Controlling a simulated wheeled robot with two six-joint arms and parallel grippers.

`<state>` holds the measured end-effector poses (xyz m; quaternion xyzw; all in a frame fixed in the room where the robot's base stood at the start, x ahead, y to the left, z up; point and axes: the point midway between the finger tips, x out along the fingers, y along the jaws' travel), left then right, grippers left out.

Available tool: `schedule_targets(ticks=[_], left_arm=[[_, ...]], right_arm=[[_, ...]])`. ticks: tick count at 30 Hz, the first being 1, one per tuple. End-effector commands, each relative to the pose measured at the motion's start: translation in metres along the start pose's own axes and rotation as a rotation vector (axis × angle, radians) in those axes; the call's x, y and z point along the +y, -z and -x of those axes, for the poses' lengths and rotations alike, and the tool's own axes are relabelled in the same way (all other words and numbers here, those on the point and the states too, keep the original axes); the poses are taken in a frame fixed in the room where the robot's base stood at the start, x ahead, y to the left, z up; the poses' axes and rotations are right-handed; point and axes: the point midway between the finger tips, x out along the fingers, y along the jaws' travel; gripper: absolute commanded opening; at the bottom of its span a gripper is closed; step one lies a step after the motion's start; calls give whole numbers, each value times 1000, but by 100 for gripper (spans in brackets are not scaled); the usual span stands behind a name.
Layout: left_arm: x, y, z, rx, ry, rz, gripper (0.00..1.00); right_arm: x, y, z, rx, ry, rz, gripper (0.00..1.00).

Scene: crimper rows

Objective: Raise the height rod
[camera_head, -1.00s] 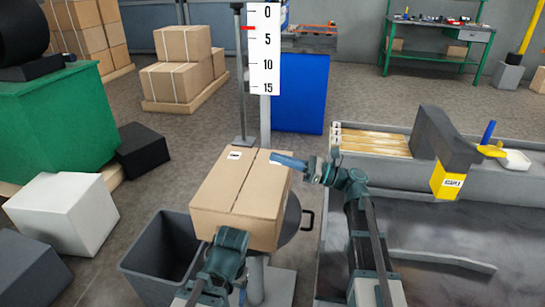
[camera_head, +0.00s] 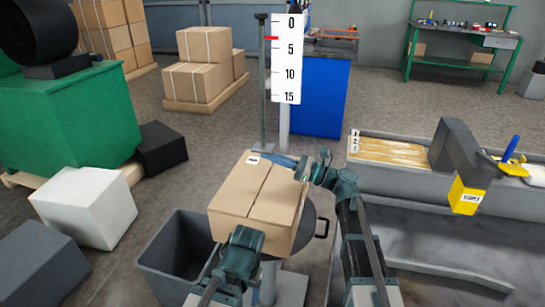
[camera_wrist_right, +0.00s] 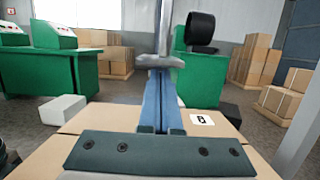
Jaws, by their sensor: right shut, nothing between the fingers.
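The height rod (camera_head: 263,90) is a thin grey upright bar beside a white scale (camera_head: 287,60); a red marker sits between 0 and 5. In the right wrist view the rod (camera_wrist_right: 165,25) ends in a rounded grey foot (camera_wrist_right: 158,62). My right gripper (camera_head: 272,158), with blue fingers, is shut and empty over the box's far edge; its fingertips (camera_wrist_right: 157,75) appear just under or in front of the foot; contact is unclear. A taped cardboard box (camera_head: 250,200) stands on a round support. My left gripper (camera_head: 240,245) is at the box's near side, its fingers unclear.
A grey bin (camera_head: 180,250) stands left of the box. A long grey bench (camera_head: 400,185) with a yellow-tipped device (camera_head: 467,195) lies at right. A blue cabinet (camera_head: 320,95) stands behind the scale.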

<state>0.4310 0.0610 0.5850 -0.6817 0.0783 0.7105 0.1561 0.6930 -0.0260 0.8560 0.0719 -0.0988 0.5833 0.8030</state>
Motion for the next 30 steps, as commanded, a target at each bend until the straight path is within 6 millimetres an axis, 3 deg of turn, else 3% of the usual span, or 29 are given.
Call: schedule_targets(ticks=[13, 30], left_arm=[[-3, -3, 44, 0, -6, 2, 69], [-3, -2, 40, 0, -7, 2, 69]], right_arm=[[0, -43, -11, -1, 0, 0, 0], [0, -41, -8, -5, 1, -1, 0]])
